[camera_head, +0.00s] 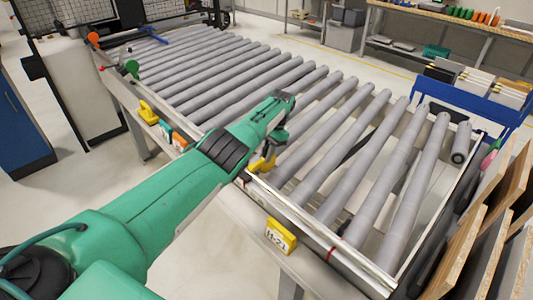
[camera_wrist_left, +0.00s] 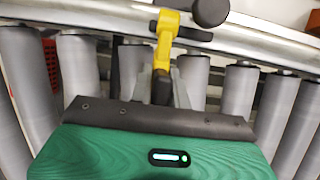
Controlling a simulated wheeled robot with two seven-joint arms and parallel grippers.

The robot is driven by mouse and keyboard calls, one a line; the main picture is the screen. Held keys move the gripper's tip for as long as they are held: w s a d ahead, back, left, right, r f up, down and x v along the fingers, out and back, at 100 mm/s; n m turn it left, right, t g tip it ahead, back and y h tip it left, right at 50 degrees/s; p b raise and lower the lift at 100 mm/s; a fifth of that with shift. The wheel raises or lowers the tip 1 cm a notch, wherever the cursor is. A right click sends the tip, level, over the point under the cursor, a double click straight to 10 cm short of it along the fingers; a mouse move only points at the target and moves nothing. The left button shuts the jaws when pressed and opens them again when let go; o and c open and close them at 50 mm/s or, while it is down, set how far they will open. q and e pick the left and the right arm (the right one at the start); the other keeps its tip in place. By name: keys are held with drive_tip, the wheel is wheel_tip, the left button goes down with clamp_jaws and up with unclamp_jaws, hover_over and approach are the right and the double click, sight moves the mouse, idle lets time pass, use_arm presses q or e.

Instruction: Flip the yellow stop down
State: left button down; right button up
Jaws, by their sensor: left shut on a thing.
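The yellow stop (camera_head: 262,163) sits at the near side rail of the roller conveyor, just beyond the tip of my left arm in the head view. In the left wrist view the yellow stop (camera_wrist_left: 164,42) runs from a dark pivot at the rail toward my gripper. My left gripper (camera_wrist_left: 162,88) is shut on the stop's end, with a finger on either side of it. In the head view the left gripper (camera_head: 270,140) is over the rail and partly hides the stop. My right gripper is not in view.
The roller conveyor (camera_head: 315,117) has bare grey rollers. A yellow label plate (camera_head: 280,236) and a yellow block (camera_head: 148,112) are on its near side. Wooden boards (camera_head: 477,245) stand at the right. A blue cart (camera_head: 470,100) is behind the conveyor's right end.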

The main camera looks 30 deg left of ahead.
use_arm(q)
drive_tip(key=c, duration=1.5)
unclamp_jaws()
drive_tip(key=shift+s+f, duration=0.1)
drive_tip(key=shift+f, duration=0.1)
drive_tip(key=shift+o, duration=0.5)
drive_tip(key=shift+r, duration=0.15)
drive_tip(key=b+v, duration=0.5)
drive_tip(key=shift+w+d, duration=0.1)
drive_tip(key=shift+w, duration=0.25)
drive_tip(key=shift+w+r+b, duration=0.15)
drive_tip(key=shift+r+b, duration=0.4)
drive_tip(key=shift+b, duration=0.15)
drive_tip(key=shift+r, duration=0.45)
